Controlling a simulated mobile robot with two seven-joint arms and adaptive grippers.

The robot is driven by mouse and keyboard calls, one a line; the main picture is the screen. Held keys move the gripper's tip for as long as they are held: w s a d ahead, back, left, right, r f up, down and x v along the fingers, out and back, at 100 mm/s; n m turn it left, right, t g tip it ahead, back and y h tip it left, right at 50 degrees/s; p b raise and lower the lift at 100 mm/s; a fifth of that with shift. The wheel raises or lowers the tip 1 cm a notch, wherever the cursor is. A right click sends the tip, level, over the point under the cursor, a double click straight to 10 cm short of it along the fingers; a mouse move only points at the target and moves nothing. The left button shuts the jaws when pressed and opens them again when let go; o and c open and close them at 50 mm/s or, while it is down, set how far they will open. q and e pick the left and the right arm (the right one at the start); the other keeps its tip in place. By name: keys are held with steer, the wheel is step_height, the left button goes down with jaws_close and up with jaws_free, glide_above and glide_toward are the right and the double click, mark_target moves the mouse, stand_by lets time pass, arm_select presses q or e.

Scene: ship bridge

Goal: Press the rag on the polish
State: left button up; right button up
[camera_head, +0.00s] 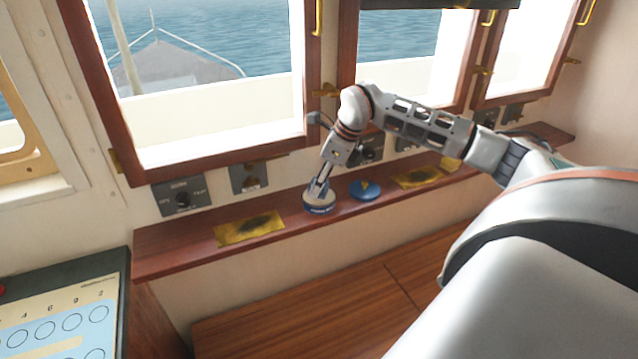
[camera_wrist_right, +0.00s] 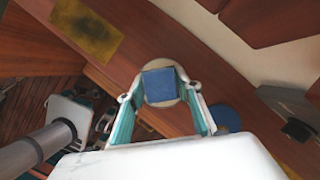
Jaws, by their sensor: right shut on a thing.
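My right gripper (camera_head: 319,190) points down at the round blue tin of polish (camera_head: 320,209) on the wooden shelf. In the wrist view its two fingers (camera_wrist_right: 159,92) are shut on a square blue rag (camera_wrist_right: 159,84). The rag lies over the middle of the tin's pale round top (camera_wrist_right: 157,104), which shows around it. The fingertips are right at the tin; whether the rag touches the polish I cannot tell. A blue round lid (camera_head: 364,191) lies on the shelf to the right of the tin. My left gripper is not in view.
Yellow plates with dark stains lie on the narrow shelf (camera_head: 170,238): one left of the tin (camera_head: 249,228), others to the right (camera_head: 418,177). Wall switches (camera_head: 181,197) and windows stand behind. A control panel (camera_head: 60,325) is at lower left.

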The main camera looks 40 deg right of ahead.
steer(key=shift+f, duration=0.55)
stand_by(1.7)
steer(key=shift+r, duration=3.55)
